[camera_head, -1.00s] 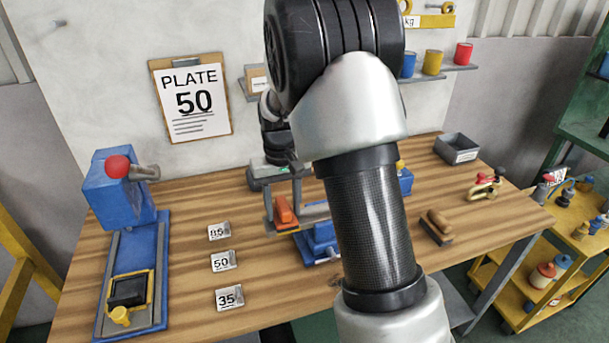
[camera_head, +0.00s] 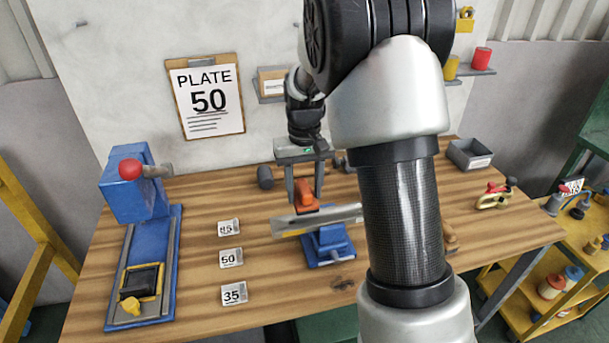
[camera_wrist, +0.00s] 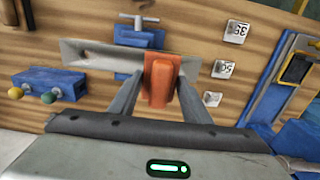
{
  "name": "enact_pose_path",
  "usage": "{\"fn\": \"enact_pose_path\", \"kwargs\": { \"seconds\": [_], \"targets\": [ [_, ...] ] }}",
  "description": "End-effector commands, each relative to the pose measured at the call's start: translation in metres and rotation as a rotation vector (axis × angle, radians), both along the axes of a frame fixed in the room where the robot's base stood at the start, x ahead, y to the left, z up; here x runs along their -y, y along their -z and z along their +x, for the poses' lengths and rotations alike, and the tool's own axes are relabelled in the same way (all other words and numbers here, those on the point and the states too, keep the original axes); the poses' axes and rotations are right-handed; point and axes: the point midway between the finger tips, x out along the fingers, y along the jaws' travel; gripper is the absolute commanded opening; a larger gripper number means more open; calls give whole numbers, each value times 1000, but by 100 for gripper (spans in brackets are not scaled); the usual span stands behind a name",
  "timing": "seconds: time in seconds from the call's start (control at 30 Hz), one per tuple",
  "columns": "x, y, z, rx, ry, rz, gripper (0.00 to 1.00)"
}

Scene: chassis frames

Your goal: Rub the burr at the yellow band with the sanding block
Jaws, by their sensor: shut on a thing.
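My gripper (camera_head: 305,198) is shut on the orange sanding block (camera_head: 305,193), which shows between the two fingers in the wrist view (camera_wrist: 161,80). A long flat metal bar (camera_head: 340,216) lies across a blue vise (camera_head: 328,248); the bar also shows in the wrist view (camera_wrist: 88,54). The block is at the bar, left of the vise's middle in the head view. I cannot tell whether it touches the bar. A yellowish strip (camera_head: 292,233) shows along the bar's front left edge; I cannot tell whether it is the yellow band. No burr can be made out.
Number tags (camera_head: 231,258) lie left of the vise. A blue press (camera_head: 140,230) with a red knob stands at the left. A grey bin (camera_head: 469,154) and a red-handled clamp (camera_head: 496,194) are at the right. My arm hides part of the bench.

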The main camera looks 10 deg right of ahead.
Motion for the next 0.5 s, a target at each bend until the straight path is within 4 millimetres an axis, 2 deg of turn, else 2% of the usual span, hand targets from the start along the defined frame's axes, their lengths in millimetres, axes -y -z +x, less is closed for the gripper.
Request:
{"fn": "enact_pose_path", "kwargs": {
  "seconds": [0.03,0.2,0.5],
  "targets": [
    [0,-9,0,2,0,0,23],
    [0,-22,0,0,0,0,23],
    [0,-24,-1,0,0,0,23]
  ]
}}
